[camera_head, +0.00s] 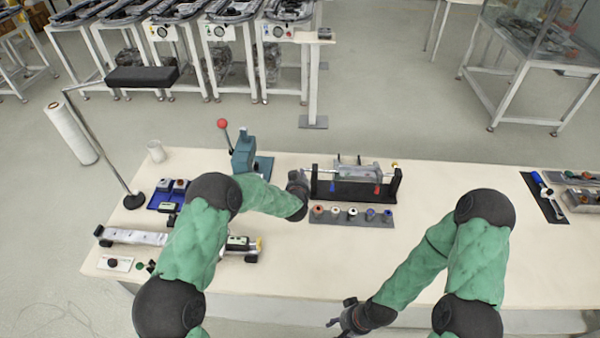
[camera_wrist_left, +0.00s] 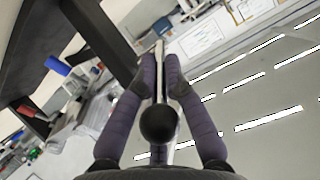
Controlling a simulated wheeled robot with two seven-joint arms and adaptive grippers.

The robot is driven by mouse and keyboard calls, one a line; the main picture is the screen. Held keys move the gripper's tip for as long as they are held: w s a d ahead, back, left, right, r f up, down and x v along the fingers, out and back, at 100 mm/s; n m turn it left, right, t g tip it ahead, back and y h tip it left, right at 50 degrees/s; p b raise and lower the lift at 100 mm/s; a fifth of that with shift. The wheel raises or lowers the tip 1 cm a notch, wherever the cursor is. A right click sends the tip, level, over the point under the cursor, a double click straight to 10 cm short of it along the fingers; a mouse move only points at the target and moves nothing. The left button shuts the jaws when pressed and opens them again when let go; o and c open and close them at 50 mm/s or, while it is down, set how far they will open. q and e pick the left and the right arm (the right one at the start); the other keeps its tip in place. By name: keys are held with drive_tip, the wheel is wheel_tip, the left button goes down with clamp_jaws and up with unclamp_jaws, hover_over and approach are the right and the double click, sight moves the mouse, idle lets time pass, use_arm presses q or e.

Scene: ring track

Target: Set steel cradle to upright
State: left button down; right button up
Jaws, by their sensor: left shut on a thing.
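The steel cradle (camera_head: 357,172) hangs on a shaft between the two uprights of a black stand (camera_head: 352,191) on the bench. It has a red tab and a blue tab low on its front. My left gripper (camera_head: 304,183) is at the stand's left end. In the left wrist view the fingers (camera_wrist_left: 160,85) are shut on a thin metal lever with a black ball knob (camera_wrist_left: 158,124). The black stand also shows there (camera_wrist_left: 100,30). My right gripper (camera_head: 343,318) hangs by the bench's front edge, away from the cradle; its opening is too small to judge.
A strip of several colored knobs (camera_head: 352,215) lies in front of the stand. A teal press with a red ball lever (camera_head: 243,150) stands to the left. A blue tray (camera_head: 168,198) is farther left. The bench right of the stand (camera_head: 450,190) is clear.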

use_arm(q)
drive_tip(key=shift+w+r+g+p, duration=0.15)
drive_tip(key=shift+r+g+p, duration=0.55)
drive_tip(key=shift+p, duration=1.25)
drive_tip(key=shift+w+f+g+p, duration=0.15)
drive_tip(key=shift+g+p, duration=0.35)
drive_tip(key=shift+p, duration=0.6)
